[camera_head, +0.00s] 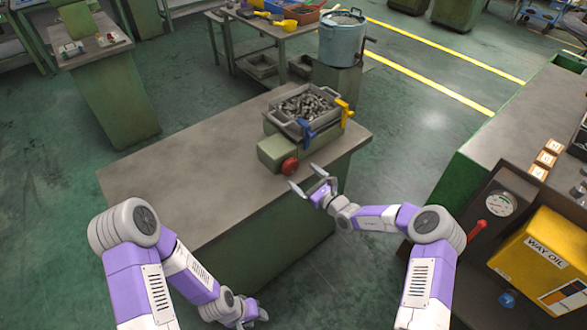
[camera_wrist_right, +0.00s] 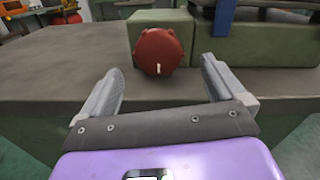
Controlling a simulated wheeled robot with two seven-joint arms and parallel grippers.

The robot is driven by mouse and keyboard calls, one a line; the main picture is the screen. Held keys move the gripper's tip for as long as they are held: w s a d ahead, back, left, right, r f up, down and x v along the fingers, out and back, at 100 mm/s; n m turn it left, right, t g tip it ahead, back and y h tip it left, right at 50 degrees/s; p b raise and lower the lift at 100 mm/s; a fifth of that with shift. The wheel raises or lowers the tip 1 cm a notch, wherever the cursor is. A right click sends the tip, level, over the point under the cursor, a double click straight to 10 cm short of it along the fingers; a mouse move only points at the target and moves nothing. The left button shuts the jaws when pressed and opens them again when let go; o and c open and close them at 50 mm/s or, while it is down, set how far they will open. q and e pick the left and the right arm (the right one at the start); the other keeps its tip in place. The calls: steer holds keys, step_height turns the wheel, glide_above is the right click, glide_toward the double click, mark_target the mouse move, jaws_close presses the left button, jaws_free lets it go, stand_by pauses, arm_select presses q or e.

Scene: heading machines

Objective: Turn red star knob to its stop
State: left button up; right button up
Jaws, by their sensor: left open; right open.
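The red star knob (camera_head: 290,166) sits on the front face of a green machine block (camera_head: 270,152) on the bench. In the right wrist view the red star knob (camera_wrist_right: 160,51) faces me, with a short white mark low on its face. My right gripper (camera_head: 312,182) is open and empty, just in front of the knob and apart from it. In the right wrist view its two fingers (camera_wrist_right: 160,88) stand wide, with the knob ahead between them. My left gripper (camera_head: 253,315) hangs low at the front, below the bench top, far from the knob.
A grey tray of metal parts (camera_head: 306,105) sits on the machine, with a blue clamp (camera_head: 308,133) and a yellow clamp (camera_head: 344,112) at its sides. The left of the bench top (camera_head: 180,185) is clear. A yellow way oil container (camera_head: 540,262) stands at right.

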mark_target(293, 168)
steer(key=b+x, duration=0.1)
steer(key=x, duration=0.5)
steer(key=shift+s, duration=0.1)
steer(key=c, duration=1)
steer(key=shift+c, duration=0.2)
steer(key=m, duration=0.3)
steer(key=shift+m+p, duration=0.3)
steer(key=shift+m, duration=1.7)
